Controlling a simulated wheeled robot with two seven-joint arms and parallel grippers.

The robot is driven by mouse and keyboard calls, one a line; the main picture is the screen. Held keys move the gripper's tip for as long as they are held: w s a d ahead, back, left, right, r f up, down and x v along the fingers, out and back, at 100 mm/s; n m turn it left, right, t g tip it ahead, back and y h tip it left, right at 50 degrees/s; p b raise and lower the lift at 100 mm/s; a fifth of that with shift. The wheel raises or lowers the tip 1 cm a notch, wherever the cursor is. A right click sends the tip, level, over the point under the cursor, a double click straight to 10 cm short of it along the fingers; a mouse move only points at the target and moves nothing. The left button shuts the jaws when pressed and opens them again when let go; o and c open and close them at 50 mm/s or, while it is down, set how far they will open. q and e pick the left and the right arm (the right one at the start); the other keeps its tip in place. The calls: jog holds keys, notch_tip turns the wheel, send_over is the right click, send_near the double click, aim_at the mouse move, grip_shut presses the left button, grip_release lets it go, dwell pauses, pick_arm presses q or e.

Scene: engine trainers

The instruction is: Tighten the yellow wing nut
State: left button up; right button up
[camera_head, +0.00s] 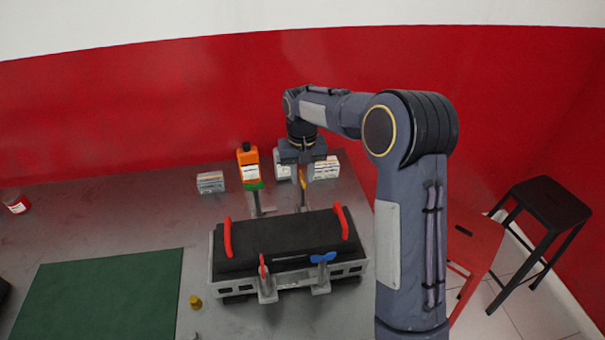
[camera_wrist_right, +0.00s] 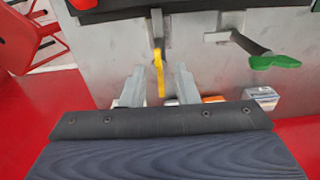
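The yellow wing nut (camera_head: 303,181) is on a grey clamp at the far side of the black-topped engine trainer (camera_head: 281,239). In the right wrist view the yellow wing nut (camera_wrist_right: 159,72) lies between my right gripper's two grey fingers, with a visible gap on each side. My right gripper (camera_head: 302,170) reaches down over the back of the trainer and partly hides the nut in the head view. In the wrist view the right gripper (camera_wrist_right: 160,74) is open, and I see no contact with the nut. My left gripper does not show.
A green wing nut (camera_head: 253,186) is on the neighbouring rear clamp; red (camera_head: 262,266) and blue (camera_head: 322,257) ones are at the front. An orange bottle (camera_head: 248,164) and small boxes (camera_head: 211,182) stand behind. A green mat (camera_head: 100,295) lies left, beside a small yellow object (camera_head: 195,301).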

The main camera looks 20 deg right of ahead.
jog(key=shift+r, duration=0.1)
notch_tip(320, 180, up, 7)
jog(key=shift+b, duration=0.35)
jog(key=shift+r, duration=0.3)
